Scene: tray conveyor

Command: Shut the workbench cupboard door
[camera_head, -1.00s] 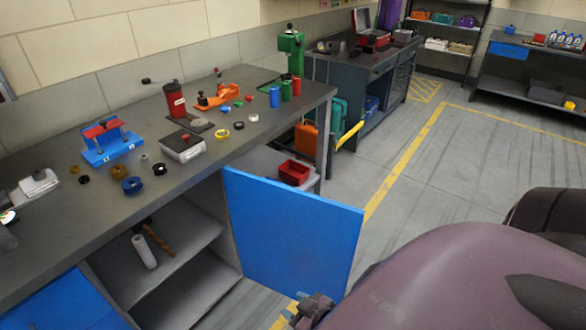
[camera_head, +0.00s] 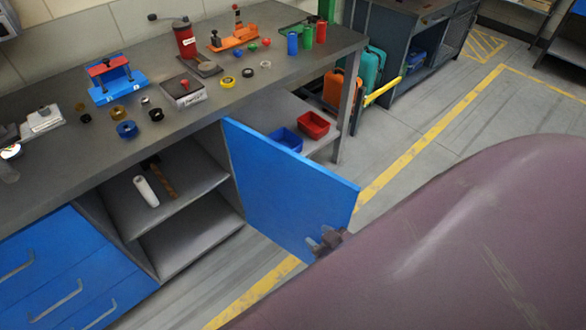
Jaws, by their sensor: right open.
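The blue cupboard door (camera_head: 280,190) stands wide open, hinged at the right side of the cupboard opening and swung out over the floor. The open cupboard (camera_head: 185,205) under the workbench (camera_head: 205,105) shows shelves with a white roll and a brown tool on the upper one. My right gripper (camera_head: 322,243) is open, at the lower right corner of the door, near its free edge; I cannot tell whether it touches. My large purple arm link hides the floor at the lower right. My left gripper is not in view.
Blue drawers (camera_head: 60,275) with handles are left of the cupboard. A red bin (camera_head: 313,125) and a blue bin (camera_head: 285,138) sit on a low shelf behind the door. The floor in front of the cupboard is clear, with a yellow line (camera_head: 255,290).

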